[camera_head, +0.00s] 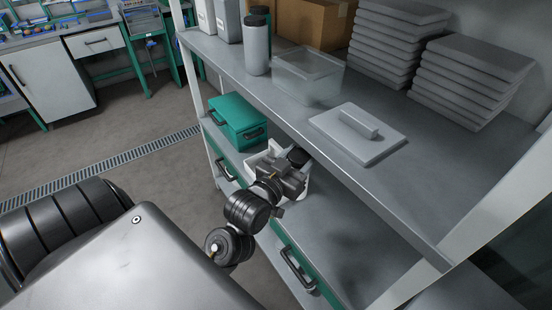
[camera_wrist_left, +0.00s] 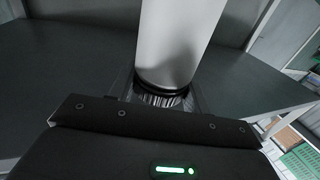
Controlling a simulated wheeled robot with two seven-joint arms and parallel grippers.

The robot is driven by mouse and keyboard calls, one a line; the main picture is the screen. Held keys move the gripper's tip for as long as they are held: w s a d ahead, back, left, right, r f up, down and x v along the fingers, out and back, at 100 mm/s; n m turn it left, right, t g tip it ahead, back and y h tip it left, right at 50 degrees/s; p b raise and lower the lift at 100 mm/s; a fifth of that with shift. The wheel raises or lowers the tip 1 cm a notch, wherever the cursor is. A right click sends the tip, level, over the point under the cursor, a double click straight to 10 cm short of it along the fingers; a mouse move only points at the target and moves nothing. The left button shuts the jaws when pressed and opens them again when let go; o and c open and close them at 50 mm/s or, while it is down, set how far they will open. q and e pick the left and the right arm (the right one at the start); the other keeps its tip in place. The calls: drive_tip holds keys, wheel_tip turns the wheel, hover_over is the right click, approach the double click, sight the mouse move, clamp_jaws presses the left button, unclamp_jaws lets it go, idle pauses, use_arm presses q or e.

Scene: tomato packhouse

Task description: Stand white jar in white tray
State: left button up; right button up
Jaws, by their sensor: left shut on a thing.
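My left gripper (camera_head: 291,180) reaches in at the lower shelf, over the white tray (camera_head: 257,159), and hides much of it. It is shut on the white jar, whose black lid (camera_head: 298,156) shows just beyond the gripper. In the left wrist view the jar's pale, smooth body (camera_wrist_left: 178,40) runs up out of the picture from a black ribbed lid near the gripper's dark housing. The fingertips are hidden there. The jar is at the tray, but I cannot tell whether its base touches the tray floor. My right gripper is out of view.
A green case (camera_head: 238,121) stands beside the tray on the lower shelf. The upper shelf (camera_head: 400,195) overhangs close by, holding another black-lidded jar (camera_head: 256,50), a clear box (camera_head: 307,76), a handled lid (camera_head: 358,134) and grey stacks (camera_head: 395,45). The lower shelf is clear to the right.

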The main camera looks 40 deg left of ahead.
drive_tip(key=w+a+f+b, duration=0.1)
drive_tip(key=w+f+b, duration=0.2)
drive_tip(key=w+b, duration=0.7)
use_arm(q)
drive_tip(key=shift+s+a+f+y+b, duration=0.45)
drive_tip(key=shift+a+f, duration=1.3)
drive_tip(key=shift+a, duration=2.9)
drive_tip(key=shift+s+a+f+y+b, duration=0.15)
drive_tip(key=shift+s+a+f+b, duration=0.5)
drive_tip(key=shift+a+f, duration=2.55)
drive_tip(key=w+a+f+b, duration=0.2)
drive_tip(key=w+f, duration=0.3)
drive_tip(key=w, duration=0.2)
drive_tip(key=w+a+f+b, duration=0.1)
drive_tip(key=w+f+b, duration=0.1)
drive_tip(key=w+f, duration=0.3)
drive_tip(key=shift+w+a+n+b, duration=0.3)
drive_tip(key=shift+w+a+n, duration=0.1)
drive_tip(key=shift+w, duration=0.5)
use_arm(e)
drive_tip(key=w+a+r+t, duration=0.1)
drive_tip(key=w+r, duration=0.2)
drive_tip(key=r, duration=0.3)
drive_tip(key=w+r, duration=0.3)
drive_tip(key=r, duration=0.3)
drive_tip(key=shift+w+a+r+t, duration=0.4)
use_arm(q)
drive_tip(key=shift+f, duration=0.1)
